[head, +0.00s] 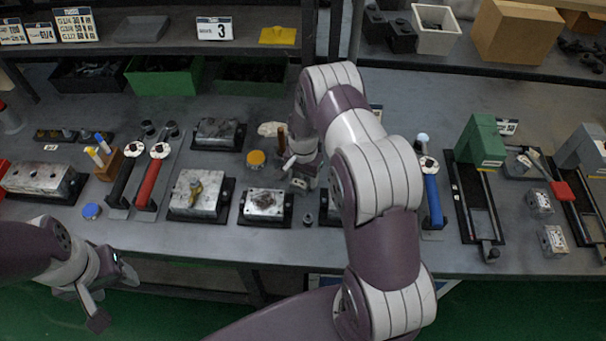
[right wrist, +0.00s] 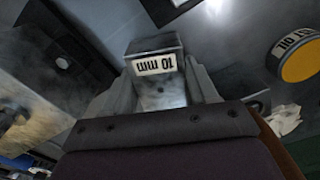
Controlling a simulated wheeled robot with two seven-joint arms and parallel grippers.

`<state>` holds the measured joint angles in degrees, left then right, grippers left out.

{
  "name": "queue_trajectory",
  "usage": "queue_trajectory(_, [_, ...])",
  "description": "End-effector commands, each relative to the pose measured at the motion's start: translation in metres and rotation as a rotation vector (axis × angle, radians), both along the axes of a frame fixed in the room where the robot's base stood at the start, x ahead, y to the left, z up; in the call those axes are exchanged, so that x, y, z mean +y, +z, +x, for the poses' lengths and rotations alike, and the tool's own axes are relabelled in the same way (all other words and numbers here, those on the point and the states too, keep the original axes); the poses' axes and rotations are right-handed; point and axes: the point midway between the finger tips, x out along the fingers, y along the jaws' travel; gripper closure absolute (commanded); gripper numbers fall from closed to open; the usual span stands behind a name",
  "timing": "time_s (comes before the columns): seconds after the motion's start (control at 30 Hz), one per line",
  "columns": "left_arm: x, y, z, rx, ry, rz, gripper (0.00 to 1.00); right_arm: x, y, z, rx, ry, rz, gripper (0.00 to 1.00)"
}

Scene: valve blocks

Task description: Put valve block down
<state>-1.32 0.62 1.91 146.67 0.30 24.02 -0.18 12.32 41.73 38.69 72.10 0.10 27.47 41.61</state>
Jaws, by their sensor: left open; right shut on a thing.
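My right gripper (right wrist: 155,95) is shut on a grey metal valve block (right wrist: 160,90), whose white label reads "10 mm" upside down in the right wrist view. In the head view this gripper (head: 299,174) is over the middle of the bench, and my arm hides part of it. Whether the held block touches anything below is unclear. My left gripper (head: 113,301) is open and empty at the bench's front left edge.
An orange-yellow round tin (head: 256,158) and a crumpled cloth (head: 270,129) lie near the right gripper. Two small grey blocks (head: 539,202) (head: 552,240) lie at the right. Green bins (head: 163,77) line the back.

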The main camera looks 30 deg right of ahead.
Motion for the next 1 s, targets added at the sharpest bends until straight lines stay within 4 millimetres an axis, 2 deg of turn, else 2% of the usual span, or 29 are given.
queue_trajectory(0.33, [0.000, -0.004, 0.000, 0.000, 0.000, 0.000, 0.43, -0.001, -0.005, 0.001, -0.003, 0.001, 0.000, 0.90])
queue_trajectory(0.37, [0.000, -0.004, 0.000, 0.000, 0.000, 0.000, 0.43, 0.000, -0.005, 0.000, -0.001, 0.001, 0.000, 0.39])
queue_trajectory(0.4, [0.000, -0.003, 0.000, 0.000, 0.000, 0.000, 0.43, 0.000, -0.004, 0.000, -0.001, 0.001, 0.000, 0.32])
queue_trajectory(0.67, [0.000, -0.002, 0.000, 0.000, 0.000, 0.000, 0.43, 0.000, -0.004, 0.000, -0.001, 0.001, 0.000, 0.32])
queue_trajectory(0.77, [0.000, 0.001, 0.000, 0.000, 0.000, 0.000, 0.43, 0.000, 0.002, 0.001, -0.002, 0.001, -0.001, 0.32])
queue_trajectory(0.87, [0.000, -0.004, 0.000, 0.000, 0.000, 0.000, 0.43, -0.001, 0.015, 0.001, -0.005, 0.001, -0.001, 0.32])
queue_trajectory(1.0, [0.000, -0.010, 0.000, 0.000, 0.000, 0.000, 0.43, -0.001, 0.047, 0.001, -0.006, 0.001, -0.002, 0.32])
